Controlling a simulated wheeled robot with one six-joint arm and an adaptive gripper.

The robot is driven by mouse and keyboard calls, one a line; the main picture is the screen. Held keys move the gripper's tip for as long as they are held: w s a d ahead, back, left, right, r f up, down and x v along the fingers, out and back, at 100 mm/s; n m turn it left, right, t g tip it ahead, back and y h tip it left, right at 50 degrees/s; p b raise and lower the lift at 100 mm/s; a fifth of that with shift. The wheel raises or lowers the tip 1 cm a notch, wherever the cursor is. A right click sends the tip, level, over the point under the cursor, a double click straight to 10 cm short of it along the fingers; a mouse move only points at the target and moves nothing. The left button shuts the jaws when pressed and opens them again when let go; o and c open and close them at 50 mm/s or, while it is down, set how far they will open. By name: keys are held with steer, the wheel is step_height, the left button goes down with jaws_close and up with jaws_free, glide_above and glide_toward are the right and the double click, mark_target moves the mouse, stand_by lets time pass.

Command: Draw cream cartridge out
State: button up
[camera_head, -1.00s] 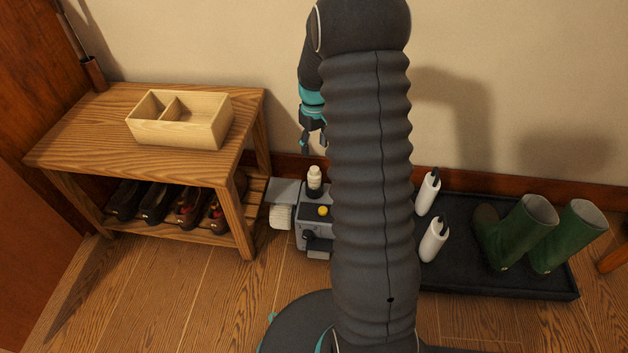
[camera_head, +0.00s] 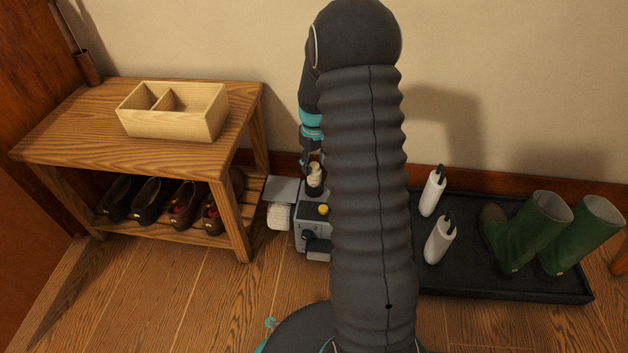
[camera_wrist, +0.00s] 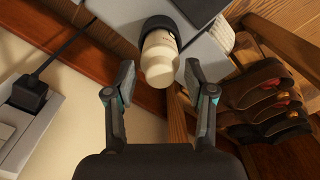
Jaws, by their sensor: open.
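The cream cartridge (camera_head: 315,174) is a small cream-white bottle shape standing in a dark round socket on top of a grey machine (camera_head: 313,214). In the wrist view the cartridge (camera_wrist: 159,60) points toward the camera, its far end in the black collar (camera_wrist: 160,24). My gripper (camera_wrist: 158,84) is open, with one finger on each side of the cartridge and a visible gap on both sides. In the head view my gripper (camera_head: 312,162) is at the cartridge's top, partly hidden by my arm, which also covers the machine's right side.
A wooden bench (camera_head: 70,120) with a divided wooden box (camera_head: 172,128) and shoes (camera_head: 150,198) below stands left of the machine. A plug (camera_wrist: 30,94) sits at the wall.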

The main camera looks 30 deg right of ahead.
steer(key=c, duration=0.9)
steer(key=shift+o, duration=0.2)
steer(key=shift+r, duration=0.1)
steer(key=shift+r+p, duration=2.1)
steer(key=shift+r, duration=0.85)
step_height(320, 180, up, 6)
steer(key=p, duration=0.5)
steer(key=shift+r+p, duration=0.15)
steer(key=shift+p, duration=0.25)
